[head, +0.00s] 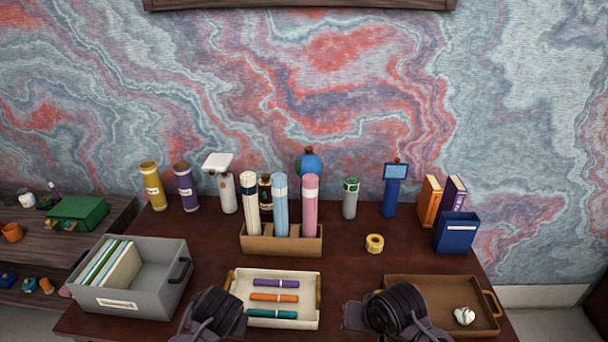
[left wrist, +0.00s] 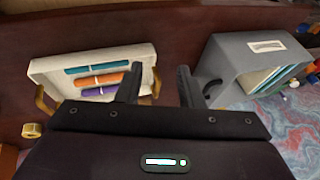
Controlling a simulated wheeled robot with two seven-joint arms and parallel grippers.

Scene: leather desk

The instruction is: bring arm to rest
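My left arm's dark end (head: 213,315) shows at the bottom of the head view, between the grey file bin and the cream tray. In the left wrist view my left gripper (left wrist: 158,88) has its two fingers apart with nothing between them. It hangs above the desk (head: 205,262), between the tray and the bin. My right arm's dark end (head: 397,312) is at the bottom right of the head view, over the left part of the brown tray. Its fingers cannot be made out.
The cream tray (head: 235,287) holds purple, orange and teal pens. The grey bin (head: 150,300) holds folders. The brown tray (head: 440,282) holds a crumpled white ball (head: 464,316). A tan holder (head: 281,245) carries rolled tubes. A yellow tape roll (head: 374,243) lies on clear desk.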

